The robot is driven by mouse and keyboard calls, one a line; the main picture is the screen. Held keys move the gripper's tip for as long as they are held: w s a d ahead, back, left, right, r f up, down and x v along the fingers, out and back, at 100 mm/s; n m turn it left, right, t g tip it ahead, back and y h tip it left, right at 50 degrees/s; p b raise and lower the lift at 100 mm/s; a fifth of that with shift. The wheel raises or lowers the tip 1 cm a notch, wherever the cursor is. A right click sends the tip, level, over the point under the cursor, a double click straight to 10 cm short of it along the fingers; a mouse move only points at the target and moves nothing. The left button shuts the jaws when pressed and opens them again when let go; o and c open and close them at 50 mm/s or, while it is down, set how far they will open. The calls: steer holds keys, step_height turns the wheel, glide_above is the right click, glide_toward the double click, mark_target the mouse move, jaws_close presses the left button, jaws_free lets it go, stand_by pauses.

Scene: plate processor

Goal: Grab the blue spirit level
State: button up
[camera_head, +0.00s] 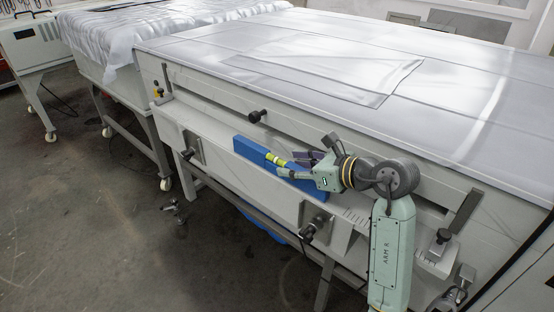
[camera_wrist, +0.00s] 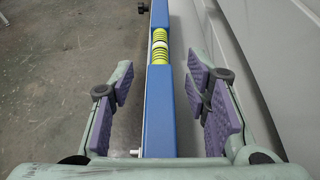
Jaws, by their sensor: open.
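The blue spirit level (camera_head: 251,151) rests lengthwise along the side of the large white machine, with a yellow-green vial section near its middle. In the wrist view the blue spirit level (camera_wrist: 160,105) runs from the top edge down between my fingers, its vial window above the fingertips. In the wrist view my gripper (camera_wrist: 160,90) is open, with one purple-padded finger on each side of the level and visible gaps on both sides.
The white machine (camera_head: 230,108) has a pale flat top and stands close to the right finger in the wrist view. Black knobs (camera_head: 257,116) stick out of its side. A wheeled table (camera_head: 120,88) stands at the left. The grey floor (camera_head: 80,220) is mostly clear.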

steer(key=shift+w+a+f, duration=0.1)
jaws_close()
stand_by(0.5)
